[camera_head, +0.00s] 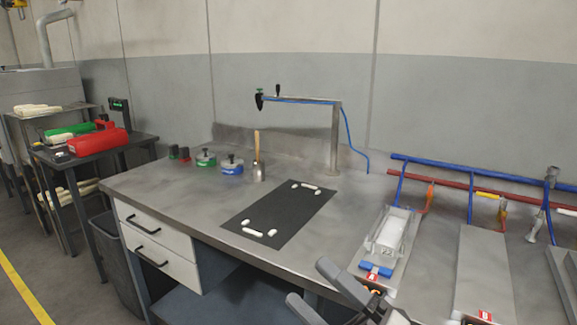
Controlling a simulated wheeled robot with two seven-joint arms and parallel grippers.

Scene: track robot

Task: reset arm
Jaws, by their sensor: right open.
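My right gripper (318,285) shows at the bottom, right of centre. Its two grey fingers are spread apart with nothing between them. It is in front of the workbench's near edge, below the dark mat. My left gripper is not in the picture.
A grey workbench (165,200) holds a dark mat (279,215) with white handles, several small tools and a lamp-like arm (334,140). A metal fixture (391,238) stands at right, near blue and red pipes (440,168). A red case (97,140) rests on a side table.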

